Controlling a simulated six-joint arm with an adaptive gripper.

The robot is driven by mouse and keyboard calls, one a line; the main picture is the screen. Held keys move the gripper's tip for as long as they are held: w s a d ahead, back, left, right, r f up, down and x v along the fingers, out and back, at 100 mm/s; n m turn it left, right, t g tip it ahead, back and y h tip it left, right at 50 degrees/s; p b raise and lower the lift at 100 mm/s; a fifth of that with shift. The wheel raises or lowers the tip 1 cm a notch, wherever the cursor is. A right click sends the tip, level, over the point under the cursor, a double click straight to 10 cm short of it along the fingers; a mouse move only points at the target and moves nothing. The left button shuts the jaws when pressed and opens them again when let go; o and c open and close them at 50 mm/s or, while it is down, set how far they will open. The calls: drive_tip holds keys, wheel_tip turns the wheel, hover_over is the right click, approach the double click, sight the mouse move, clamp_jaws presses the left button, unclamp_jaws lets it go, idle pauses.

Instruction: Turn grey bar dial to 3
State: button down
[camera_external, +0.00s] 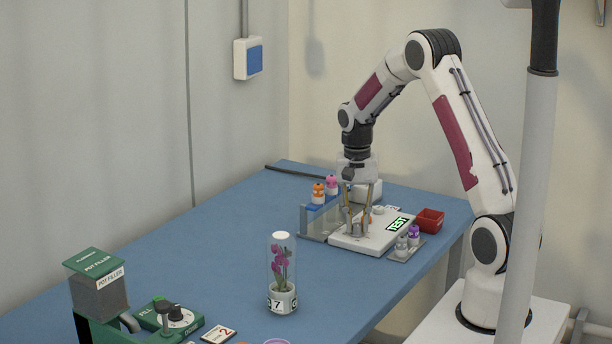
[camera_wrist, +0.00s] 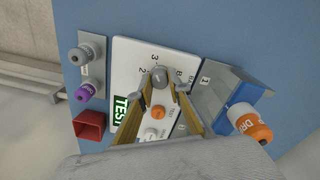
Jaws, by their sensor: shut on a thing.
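The grey bar dial (camera_wrist: 159,75) sits on a white panel (camera_wrist: 126,60) with printed marks around it; I can read 2, 3 and B. My gripper (camera_wrist: 163,84) points down at the panel, its fingers shut on the dial from both sides. Which mark the dial's bar points to cannot be told for sure. In the outside view my gripper (camera_external: 358,229) reaches down to the white panel (camera_external: 372,240), and its fingers hide most of the dial. A green lit display (camera_external: 398,223) on the panel reads TEST.
An orange button (camera_wrist: 158,112) and a white knob (camera_wrist: 151,134) lie near my fingers. A rack with an orange-capped bottle (camera_external: 318,193), a red bin (camera_external: 430,220) and purple- and grey-capped bottles stand close around. A potted orchid under glass (camera_external: 282,275) stands nearer the front.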

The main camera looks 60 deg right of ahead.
drive_tip(key=c, duration=1.9)
unclamp_jaws()
drive_tip(key=shift+n, duration=0.4)
